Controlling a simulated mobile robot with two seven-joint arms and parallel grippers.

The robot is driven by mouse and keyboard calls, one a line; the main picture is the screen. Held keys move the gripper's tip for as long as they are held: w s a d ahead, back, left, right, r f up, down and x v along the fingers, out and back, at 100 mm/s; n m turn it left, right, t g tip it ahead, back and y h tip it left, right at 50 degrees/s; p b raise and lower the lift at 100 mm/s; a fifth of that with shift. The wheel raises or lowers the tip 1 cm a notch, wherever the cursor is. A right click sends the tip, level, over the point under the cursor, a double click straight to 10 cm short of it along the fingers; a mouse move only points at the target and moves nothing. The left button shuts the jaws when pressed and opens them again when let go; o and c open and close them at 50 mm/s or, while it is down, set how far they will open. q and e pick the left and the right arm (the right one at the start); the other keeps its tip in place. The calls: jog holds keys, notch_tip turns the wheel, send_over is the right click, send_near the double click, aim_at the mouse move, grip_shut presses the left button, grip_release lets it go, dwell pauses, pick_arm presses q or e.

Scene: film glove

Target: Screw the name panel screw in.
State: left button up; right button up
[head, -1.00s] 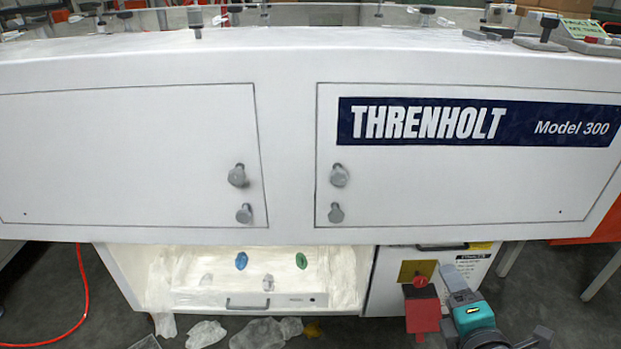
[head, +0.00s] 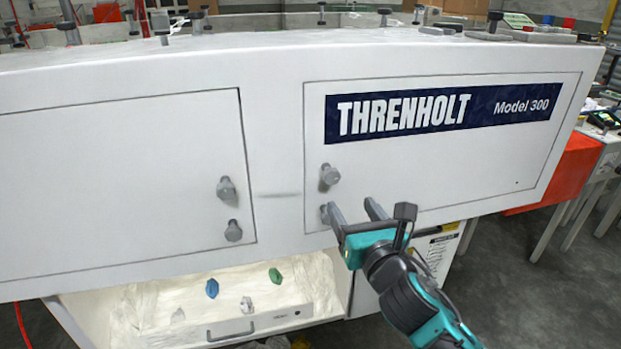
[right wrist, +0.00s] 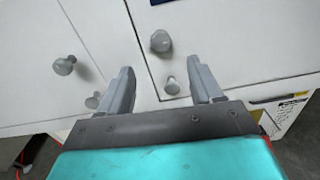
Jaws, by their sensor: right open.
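The name panel (head: 400,180) is a white door with a dark blue THRENHOLT Model 300 sign, flat in the machine front. On its left edge are two grey knobbed screws, an upper one (head: 329,175) and a lower one (head: 325,213). My right gripper (head: 352,204) is open and empty in front of the panel's lower left corner. In the head view its left finger partly covers the lower screw. In the right wrist view the lower screw (right wrist: 171,86) appears between the fingers and the upper screw (right wrist: 161,41) beyond them. Contact cannot be told. My left gripper is out of view.
The left panel (head: 110,190) has two similar knobs (head: 226,188) on its right edge. Below is an open bay with a white drawer (head: 262,322) and blue (head: 212,288) and green (head: 275,276) pieces. An orange-red block (head: 568,172) stands at the right.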

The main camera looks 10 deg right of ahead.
aim_at(333, 178)
jog(key=w+b, duration=0.1)
jog(key=w, duration=1)
jog(key=shift+w+a+b, duration=0.2)
jog(key=shift+w+b, duration=0.05)
jog(key=shift+b, duration=0.15)
jog(key=shift+w, duration=0.7)
jog(key=c, duration=1)
